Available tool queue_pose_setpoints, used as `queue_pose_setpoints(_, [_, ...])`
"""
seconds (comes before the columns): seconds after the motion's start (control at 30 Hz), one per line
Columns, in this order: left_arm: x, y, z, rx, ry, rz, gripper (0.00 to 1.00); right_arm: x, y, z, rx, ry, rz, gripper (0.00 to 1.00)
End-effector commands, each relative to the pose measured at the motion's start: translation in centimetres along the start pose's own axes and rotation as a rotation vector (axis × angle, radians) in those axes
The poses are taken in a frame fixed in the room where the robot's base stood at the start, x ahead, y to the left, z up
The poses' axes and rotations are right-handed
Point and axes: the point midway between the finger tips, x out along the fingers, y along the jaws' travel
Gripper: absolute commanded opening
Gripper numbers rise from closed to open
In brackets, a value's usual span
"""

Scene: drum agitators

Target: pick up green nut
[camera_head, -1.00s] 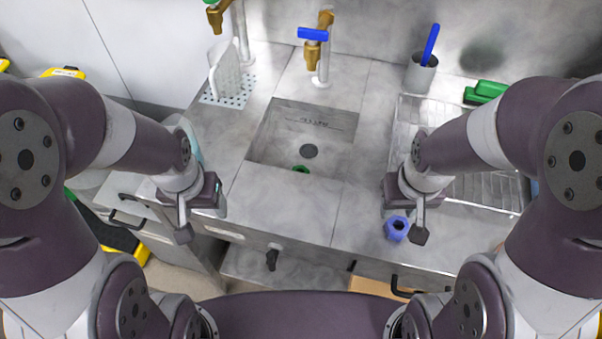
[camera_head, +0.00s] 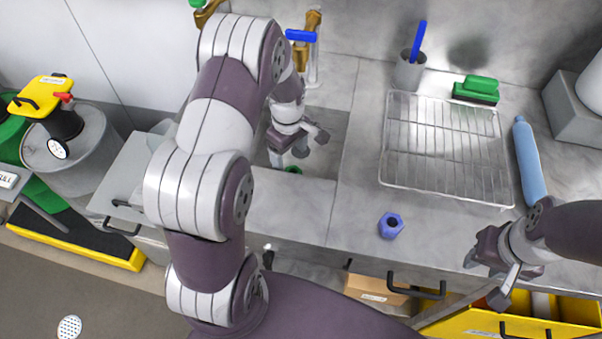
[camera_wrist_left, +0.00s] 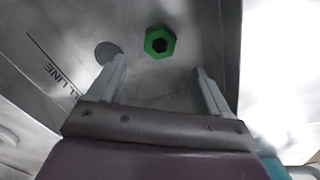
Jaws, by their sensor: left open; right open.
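The green nut (camera_wrist_left: 159,42) lies on the floor of the metal sink, near the dark drain (camera_wrist_left: 107,51). In the head view only a bit of the nut (camera_head: 293,169) shows below my left gripper. My left gripper (camera_head: 300,147) is over the sink, open and empty. In the left wrist view its two fingers (camera_wrist_left: 160,80) point toward the nut, which sits beyond and between them, apart from both. My right gripper (camera_head: 507,283) is open and empty at the right, above the counter's front edge.
A blue nut (camera_head: 390,225) stands on the counter right of the sink. A wire rack (camera_head: 445,150), a blue bottle (camera_head: 529,160) and a green brush (camera_head: 477,89) are farther right. A brass tap (camera_head: 310,45) stands behind the sink. A yellow bin (camera_head: 470,322) is below.

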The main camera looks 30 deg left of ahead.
Motion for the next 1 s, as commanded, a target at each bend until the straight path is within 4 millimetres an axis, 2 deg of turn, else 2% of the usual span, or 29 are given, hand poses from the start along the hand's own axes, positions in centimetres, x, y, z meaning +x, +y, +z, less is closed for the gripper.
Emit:
queue_pose_setpoints(0.23, [3.3,0.0,0.4,0.003,-0.001,-0.002,0.79,-0.5,0.0,-0.1,0.000,0.000,0.000,0.41])
queue_pose_setpoints(0.4, [6.5,0.1,0.8,0.002,-0.001,-0.001,0.79,-0.8,0.0,-0.1,0.000,0.000,0.000,0.41])
queue_pose_setpoints(0.5, [7.3,0.1,0.8,0.002,0.000,0.001,0.79,-0.9,0.0,-0.1,0.000,0.000,0.000,0.41])
queue_pose_setpoints(0.7, [7.4,0.2,0.7,0.003,0.001,0.002,0.79,-0.8,0.0,-0.1,0.000,0.000,0.000,0.41])
queue_pose_setpoints(0.87, [7.4,0.2,0.7,0.003,0.001,0.002,0.26,-0.8,0.0,-0.1,0.000,0.000,0.000,0.41])
queue_pose_setpoints(0.9, [7.4,0.2,0.7,0.003,0.001,0.002,0.13,-0.8,0.0,-0.1,0.000,0.000,0.000,0.41])
queue_pose_setpoints(0.97, [7.4,0.2,0.7,0.003,0.002,0.003,0.00,-0.8,0.0,-0.1,0.000,0.000,0.000,0.41])
queue_pose_setpoints(1.0, [7.4,0.2,0.7,0.003,0.002,0.003,0.00,-0.8,0.0,-0.1,0.000,0.000,0.000,0.41])
